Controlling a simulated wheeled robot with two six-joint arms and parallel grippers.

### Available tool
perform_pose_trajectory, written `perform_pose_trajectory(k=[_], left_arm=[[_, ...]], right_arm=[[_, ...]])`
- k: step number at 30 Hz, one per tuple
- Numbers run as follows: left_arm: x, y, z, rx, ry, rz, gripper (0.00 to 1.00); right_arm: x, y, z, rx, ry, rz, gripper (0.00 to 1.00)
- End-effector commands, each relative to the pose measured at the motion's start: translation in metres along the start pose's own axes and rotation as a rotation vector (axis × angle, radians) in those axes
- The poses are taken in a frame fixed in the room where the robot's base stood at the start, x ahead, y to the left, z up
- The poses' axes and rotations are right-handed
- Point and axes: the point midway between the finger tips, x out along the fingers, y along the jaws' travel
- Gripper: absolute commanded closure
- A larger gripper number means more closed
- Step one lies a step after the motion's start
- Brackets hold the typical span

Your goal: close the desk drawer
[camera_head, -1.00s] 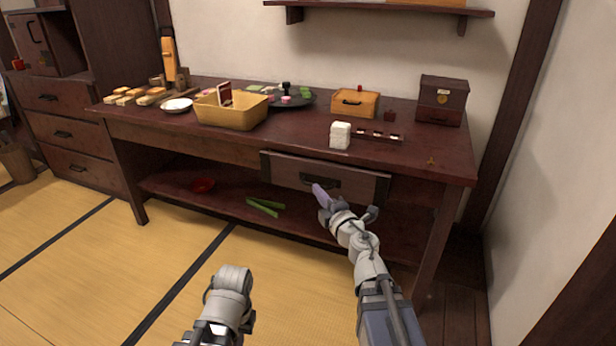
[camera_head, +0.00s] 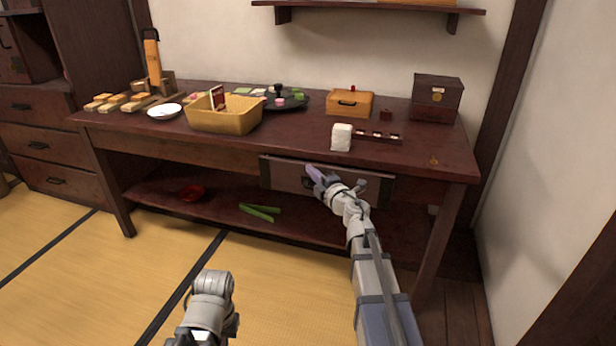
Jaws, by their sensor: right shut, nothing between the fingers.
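The desk drawer (camera_head: 284,175) is a wooden front with dark metal corners under the front edge of the dark red desk, right of centre. How far it stands out from the desk is hard to tell. My right gripper (camera_head: 313,174) is shut and empty, with its purple-grey fingers at the middle of the drawer front. The gripper and wrist hide the drawer's handle area. Whether the fingertips touch the front cannot be told. Part of my left arm shows at the bottom, left of centre; its fingers do not show.
On the desk top (camera_head: 300,140) stand a yellow basket (camera_head: 225,120), a white stack (camera_head: 341,138), a wooden box (camera_head: 350,103) and a dark box (camera_head: 436,98). The tatami floor in front is open.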

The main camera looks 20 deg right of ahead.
Motion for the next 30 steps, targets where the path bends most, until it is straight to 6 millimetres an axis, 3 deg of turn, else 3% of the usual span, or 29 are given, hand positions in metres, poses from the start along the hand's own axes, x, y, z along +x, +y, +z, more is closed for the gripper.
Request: perform_pose_trajectory(k=[11,19,30], left_arm=[[0.0,0.0,0.0,0.0,0.0,0.0,1.0],[0.0,0.0,0.0,0.0,0.0,0.0,1.0],[0.0,0.0,0.0,0.0,0.0,0.0,1.0]], right_arm=[[0.001,0.0,0.002,0.0,0.0,0.0,1.0],[0.021,0.0,0.022,0.0,-0.001,0.0,1.0],[0.018,0.0,0.018,0.0,0.0,0.0,1.0]])
